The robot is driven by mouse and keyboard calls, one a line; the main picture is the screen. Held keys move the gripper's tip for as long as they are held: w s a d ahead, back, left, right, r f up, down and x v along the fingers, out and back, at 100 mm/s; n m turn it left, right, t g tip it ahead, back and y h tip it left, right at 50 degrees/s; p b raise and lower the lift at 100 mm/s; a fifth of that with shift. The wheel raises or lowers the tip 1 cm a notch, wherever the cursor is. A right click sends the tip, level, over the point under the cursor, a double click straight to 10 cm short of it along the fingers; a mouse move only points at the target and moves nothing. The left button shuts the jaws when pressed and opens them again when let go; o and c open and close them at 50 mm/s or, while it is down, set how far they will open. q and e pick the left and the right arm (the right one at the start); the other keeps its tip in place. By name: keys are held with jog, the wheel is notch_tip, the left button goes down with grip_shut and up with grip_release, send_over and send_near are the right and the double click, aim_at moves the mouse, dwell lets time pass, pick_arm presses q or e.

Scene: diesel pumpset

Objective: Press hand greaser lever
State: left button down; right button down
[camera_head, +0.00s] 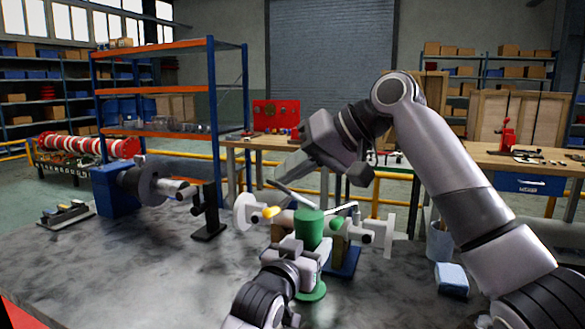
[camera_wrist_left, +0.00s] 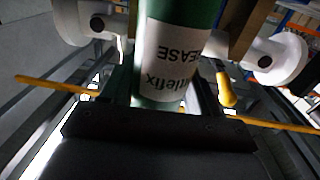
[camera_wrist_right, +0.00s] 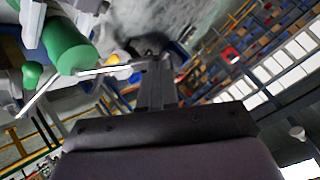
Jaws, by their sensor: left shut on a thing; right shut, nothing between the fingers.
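The hand greaser is a green cylinder (camera_head: 309,228) standing upright on the bench; its printed label (camera_wrist_left: 170,60) shows in the left wrist view. My left gripper (camera_head: 300,250) is shut on the greaser's body from the near side. Thin silver rods stick out at its top; one, which looks like the lever (camera_head: 292,194), slants up to the left. In the right wrist view a silver rod (camera_wrist_right: 108,70) runs from the green cylinder (camera_wrist_right: 66,46) towards my right fingers. My right gripper (camera_head: 278,174) is shut and empty near the rod's raised end; contact cannot be told.
White flanged parts (camera_head: 248,211) stand left and right of the greaser, close to the grippers. A blue pump unit (camera_head: 118,191) sits at the left of the bench (camera_head: 130,270). A light-blue block (camera_head: 451,278) lies at the right. The front left of the bench is clear.

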jog(key=s+a+f+n+t+h, duration=0.1)
jog(key=f+n+t+h, duration=0.1)
jog(key=f, duration=0.3)
jog(key=s+a+f+n+t+h, duration=0.2)
jog(key=f+t+h, duration=0.1)
jog(key=f+h, duration=0.1)
jog(key=shift+a+f, duration=0.2)
jog(key=shift+f, duration=0.3)
dwell(0.5)
jog(key=s+d+r, duration=0.2)
jog(key=s+r, duration=0.5)
jog(key=r, duration=0.4)
jog(key=shift+s+d+r, duration=0.15)
jog(key=shift+s+d, duration=0.05)
jog(key=shift+w, duration=0.1)
dwell(0.4)
